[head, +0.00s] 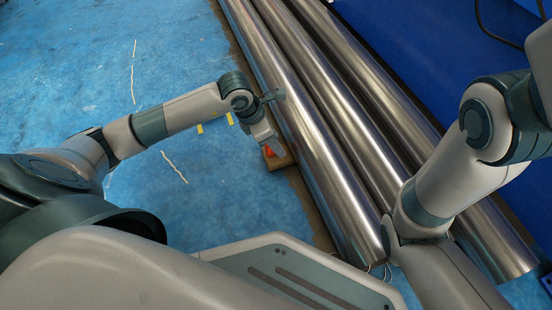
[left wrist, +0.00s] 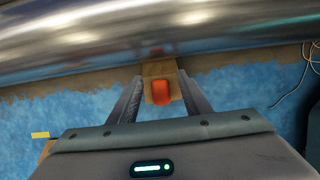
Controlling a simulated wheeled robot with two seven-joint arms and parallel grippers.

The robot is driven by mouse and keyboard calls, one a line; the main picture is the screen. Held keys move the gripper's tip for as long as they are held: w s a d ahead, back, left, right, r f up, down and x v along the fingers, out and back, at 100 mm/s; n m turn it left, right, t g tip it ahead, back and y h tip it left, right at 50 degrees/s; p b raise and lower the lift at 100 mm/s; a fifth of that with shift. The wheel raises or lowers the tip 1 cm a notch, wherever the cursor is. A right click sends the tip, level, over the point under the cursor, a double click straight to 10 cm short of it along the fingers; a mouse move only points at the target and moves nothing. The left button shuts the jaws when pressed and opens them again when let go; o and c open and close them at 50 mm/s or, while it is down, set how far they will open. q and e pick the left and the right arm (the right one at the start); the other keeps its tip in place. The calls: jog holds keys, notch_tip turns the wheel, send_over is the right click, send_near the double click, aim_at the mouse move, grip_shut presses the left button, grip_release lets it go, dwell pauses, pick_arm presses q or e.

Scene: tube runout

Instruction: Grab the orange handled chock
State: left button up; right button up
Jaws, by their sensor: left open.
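The chock is a tan wooden block (left wrist: 159,69) with an orange handle (left wrist: 161,91). In the left wrist view it lies between the two open fingers of my left gripper (left wrist: 160,98), its far end against the steel tube. I cannot tell whether the fingers touch it. In the head view the chock (head: 281,159) sits on the floor beside the nearest tube, and its orange handle (head: 269,151) is partly hidden by my left gripper (head: 270,143). My right arm comes in at the right of the head view, but its gripper is not visible.
Several long steel tubes (head: 290,103) lie side by side to the right of the chock. A blue wall or panel (head: 440,45) is beyond them. The blue floor (head: 75,60) on the left is mostly clear, with small yellow marks (head: 214,121). A thin cable (left wrist: 295,88) lies at the right.

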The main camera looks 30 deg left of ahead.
pick_arm(q)
jog(key=shift+w+f, duration=0.15)
jog(key=shift+f, duration=0.2)
jog(key=shift+r, duration=0.1)
grip_shut()
